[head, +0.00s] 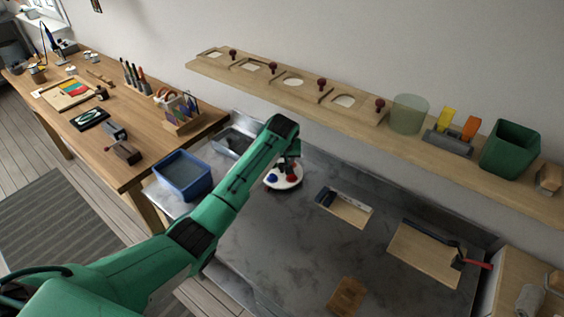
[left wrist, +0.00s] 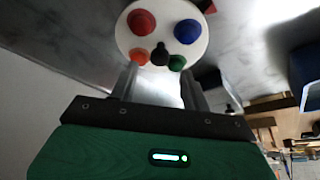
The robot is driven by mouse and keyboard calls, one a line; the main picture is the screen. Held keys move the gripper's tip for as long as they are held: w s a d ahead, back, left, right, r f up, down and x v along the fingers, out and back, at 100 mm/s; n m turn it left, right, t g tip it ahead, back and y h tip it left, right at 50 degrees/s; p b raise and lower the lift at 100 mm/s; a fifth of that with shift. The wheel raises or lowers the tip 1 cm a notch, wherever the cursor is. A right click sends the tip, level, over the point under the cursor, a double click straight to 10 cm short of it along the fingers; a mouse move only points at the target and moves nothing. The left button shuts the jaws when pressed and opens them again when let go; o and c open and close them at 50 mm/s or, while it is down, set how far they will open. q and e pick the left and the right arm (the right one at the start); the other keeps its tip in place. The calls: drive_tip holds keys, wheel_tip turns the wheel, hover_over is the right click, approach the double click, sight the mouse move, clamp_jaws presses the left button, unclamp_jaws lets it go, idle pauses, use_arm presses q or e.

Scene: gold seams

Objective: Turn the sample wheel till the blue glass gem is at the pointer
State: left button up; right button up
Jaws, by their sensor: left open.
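The sample wheel is a white disc (head: 284,185) on the grey metal bench, partly hidden by my left gripper (head: 289,158). In the left wrist view the wheel (left wrist: 163,28) carries a blue gem (left wrist: 188,31), a red gem (left wrist: 141,22), an orange gem (left wrist: 137,52) and a green gem (left wrist: 177,62). A dark knob (left wrist: 160,52) stands between the orange and green gems. A small red and black part (left wrist: 207,5) shows at the wheel's rim near the blue gem; I cannot tell whether it is the pointer. My left gripper's fingers are apart, with nothing clearly between them. My right gripper is not in view.
A blue bin (head: 183,176) and a metal tray (head: 233,143) are left of the wheel. A tray with a dark tool (head: 344,208) and a wooden board (head: 425,255) lie to the right. A long wooden shelf (head: 290,98) runs behind.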

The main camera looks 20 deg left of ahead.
sight(282, 165)
use_arm(q)
drive_tip(key=shift+x, duration=2.55)
drive_tip(key=shift+w, duration=0.2)
drive_tip(key=shift+c, duration=0.5)
clamp_jaws()
drive_tip(key=shift+r+p, duration=0.1)
drive_tip(key=shift+p, duration=0.25)
